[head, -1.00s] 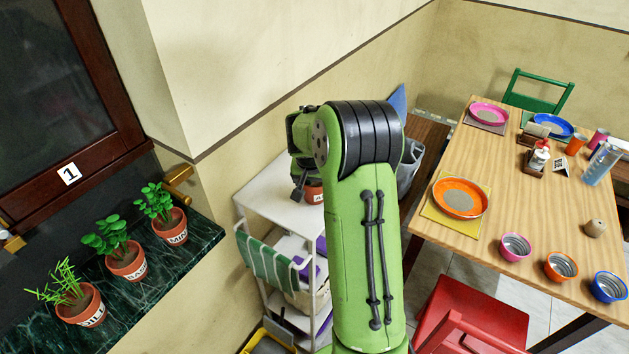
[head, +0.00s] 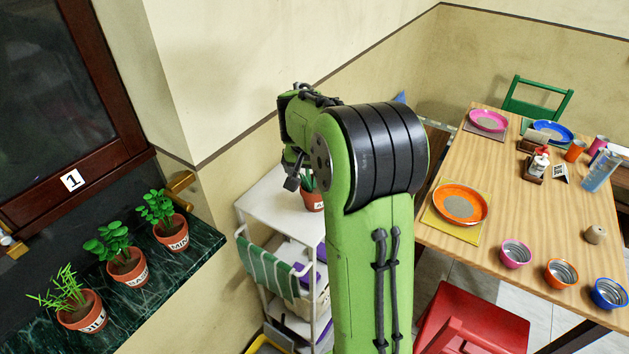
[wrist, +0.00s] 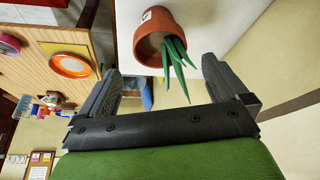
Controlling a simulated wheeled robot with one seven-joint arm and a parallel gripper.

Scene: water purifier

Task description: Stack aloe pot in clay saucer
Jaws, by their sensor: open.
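The aloe pot (head: 313,201) is a terracotta pot with a white label. It stands on the white top of a trolley, partly hidden behind my arm in the head view. In the wrist view the aloe pot (wrist: 150,40) lies ahead of my gripper (wrist: 160,86), with its green leaves pointing toward the space between the fingers. The gripper is open and empty, apart from the pot. In the head view my gripper (head: 293,182) hangs just above and left of the pot, mostly hidden. I cannot make out a clay saucer in either view.
The trolley (head: 262,200) stands against the wall, with a green striped towel (head: 268,268) on its side. Dill (head: 82,308), basil (head: 127,268) and mint (head: 171,233) pots stand on a dark marble ledge at left. A set dining table (head: 500,230) is at right.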

